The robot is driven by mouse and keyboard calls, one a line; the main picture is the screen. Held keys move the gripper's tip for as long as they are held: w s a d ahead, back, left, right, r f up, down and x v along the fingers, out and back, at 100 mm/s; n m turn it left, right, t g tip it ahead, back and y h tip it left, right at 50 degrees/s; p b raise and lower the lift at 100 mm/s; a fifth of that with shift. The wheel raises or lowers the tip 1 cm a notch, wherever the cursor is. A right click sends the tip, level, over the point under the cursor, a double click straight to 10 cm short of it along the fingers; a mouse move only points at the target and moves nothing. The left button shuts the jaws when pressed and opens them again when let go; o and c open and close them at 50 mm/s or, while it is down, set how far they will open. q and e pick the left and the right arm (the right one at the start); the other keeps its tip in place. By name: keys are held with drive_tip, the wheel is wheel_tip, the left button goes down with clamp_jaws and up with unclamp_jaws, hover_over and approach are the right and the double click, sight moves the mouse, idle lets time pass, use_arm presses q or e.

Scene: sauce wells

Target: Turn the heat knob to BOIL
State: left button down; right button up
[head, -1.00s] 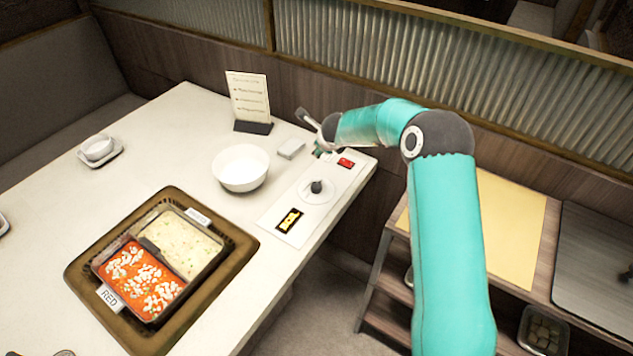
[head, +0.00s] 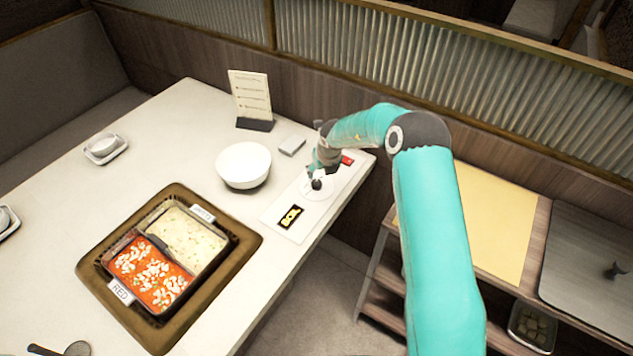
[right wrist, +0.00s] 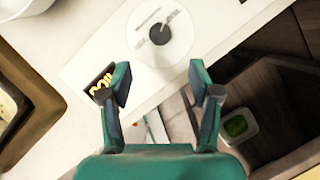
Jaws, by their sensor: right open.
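The heat knob (head: 316,184) is a small dark knob on a white round dial, set in a white panel (head: 272,217) at the table's right edge. My right gripper (head: 318,168) is just above and behind the knob in the head view. My left gripper is not in view.
A white bowl (head: 243,164) and a small pale box (head: 292,145) stand left of the panel. A menu stand (head: 251,98) is at the back. A divided hot pot (head: 222,262) with red and white broths sits in the table. A red switch (head: 347,160) is on the panel.

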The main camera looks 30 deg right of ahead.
sight(317, 183)
drive_tip(key=b+x, duration=0.6)
drive_tip(key=x, duration=0.5)
drive_tip(key=shift+w, duration=0.15)
drive_tip(key=c, duration=1.1)
drive_tip(key=shift+a+f+m+h+b, duration=0.1)
drive_tip(key=shift+m+h+b, duration=0.2)
drive_tip(key=shift+m+b, duration=0.55)
drive_tip(key=shift+m+h, duration=0.3)
drive_tip(key=shift+m, duration=0.45)
drive_tip(key=o, duration=1.1)
